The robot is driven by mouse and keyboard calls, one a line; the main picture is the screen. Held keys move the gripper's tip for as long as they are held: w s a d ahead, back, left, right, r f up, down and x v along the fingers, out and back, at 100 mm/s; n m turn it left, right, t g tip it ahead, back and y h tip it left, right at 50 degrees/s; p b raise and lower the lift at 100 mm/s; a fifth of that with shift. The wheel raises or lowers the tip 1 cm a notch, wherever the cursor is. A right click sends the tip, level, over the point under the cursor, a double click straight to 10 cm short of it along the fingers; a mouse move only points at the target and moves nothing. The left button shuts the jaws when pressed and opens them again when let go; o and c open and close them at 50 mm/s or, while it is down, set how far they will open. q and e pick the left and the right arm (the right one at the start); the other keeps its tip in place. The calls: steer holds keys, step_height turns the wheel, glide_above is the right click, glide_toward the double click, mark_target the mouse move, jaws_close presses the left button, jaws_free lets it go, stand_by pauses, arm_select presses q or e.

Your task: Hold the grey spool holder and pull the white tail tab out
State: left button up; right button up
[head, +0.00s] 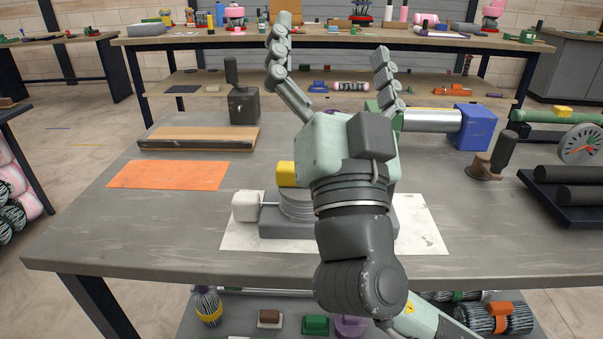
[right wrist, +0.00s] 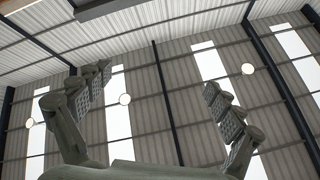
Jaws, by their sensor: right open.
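The grey spool holder (head: 280,222) lies on a white sheet near the front middle of the table. A yellow block (head: 286,174) shows just behind the holder's round grey spool. My right gripper (head: 333,50) is raised above the table, fingers spread and pointing up, with nothing between them. In the right wrist view the open fingers (right wrist: 150,90) show against the ceiling. My left gripper is not in view.
White sheet (head: 420,235) lies under the holder. An orange mat (head: 168,175), a wooden board (head: 200,138) and a dark block with a handle (head: 243,104) stand left. A blue block (head: 475,127) and a stamp-like tool (head: 490,165) stand right. The table's front left is clear.

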steer(key=s+a+f+n+g+h, duration=0.1)
steer(key=s+a+f+n+g, duration=0.1)
steer(key=s+f+g, duration=0.45)
steer(key=s+a+f+n+g+h, duration=0.1)
steer(key=s+f+h, duration=0.15)
steer(key=f, duration=0.75)
steer(key=shift+y, duration=0.35)
steer(key=w, duration=1.1)
steer(key=shift+w+f, duration=0.2)
steer(key=shift+w, duration=0.05)
steer(key=shift+c, duration=0.2)
steer(key=c, duration=0.3)
steer(key=c, duration=1.2)
steer(key=shift+c, duration=0.2)
